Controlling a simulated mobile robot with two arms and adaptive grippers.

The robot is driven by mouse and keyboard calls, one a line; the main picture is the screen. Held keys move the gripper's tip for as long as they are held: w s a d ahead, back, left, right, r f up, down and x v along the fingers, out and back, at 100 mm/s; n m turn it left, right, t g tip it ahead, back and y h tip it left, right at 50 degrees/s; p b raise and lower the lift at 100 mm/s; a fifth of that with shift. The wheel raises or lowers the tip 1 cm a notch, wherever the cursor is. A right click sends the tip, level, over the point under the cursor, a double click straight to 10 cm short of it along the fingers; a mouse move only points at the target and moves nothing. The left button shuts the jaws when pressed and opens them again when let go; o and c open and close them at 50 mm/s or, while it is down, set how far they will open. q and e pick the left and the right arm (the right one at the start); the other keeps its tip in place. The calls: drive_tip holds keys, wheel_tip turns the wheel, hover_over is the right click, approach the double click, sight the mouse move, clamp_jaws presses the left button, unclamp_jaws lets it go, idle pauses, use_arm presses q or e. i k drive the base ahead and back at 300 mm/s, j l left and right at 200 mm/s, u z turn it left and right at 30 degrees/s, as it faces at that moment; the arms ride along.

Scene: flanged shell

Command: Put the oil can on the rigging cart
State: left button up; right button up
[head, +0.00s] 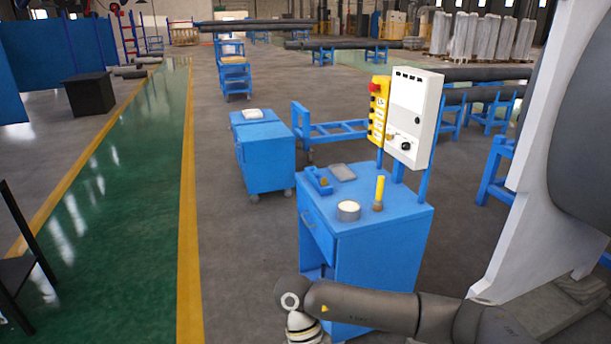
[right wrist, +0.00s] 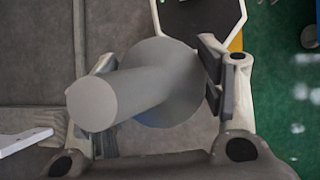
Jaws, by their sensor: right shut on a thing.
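A plain grey piece, which I take for the oil can (right wrist: 140,95), sits between the fingers of my right gripper (right wrist: 157,62) in the right wrist view. It shows as a narrow cylinder in front of a wider round part. The right gripper is shut on it. In the head view my right arm reaches in along the bottom, in front of a blue cabinet (head: 377,262), and its gripper is cut off below. A blue wheeled cart (head: 268,163) stands behind and left of that cabinet. I cannot tell which of the two is the rigging cart. My left gripper is not in view.
The cabinet top holds a round tin (head: 348,211), a yellow-handled tool (head: 379,193), a blue clamp-like part (head: 318,181) and a grey pad (head: 342,172). A control box (head: 413,115) rises behind them. A white pad (head: 253,114) lies on the wheeled cart.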

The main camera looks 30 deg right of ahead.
sight(362, 193)
drive_tip(key=i+z, duration=0.25)
drive_tip(key=i, duration=0.25)
drive_tip(key=i+j+z, duration=0.25)
drive_tip(key=i, duration=0.2)
drive_tip(key=i+j+z, duration=0.25)
drive_tip(key=i, duration=0.2)
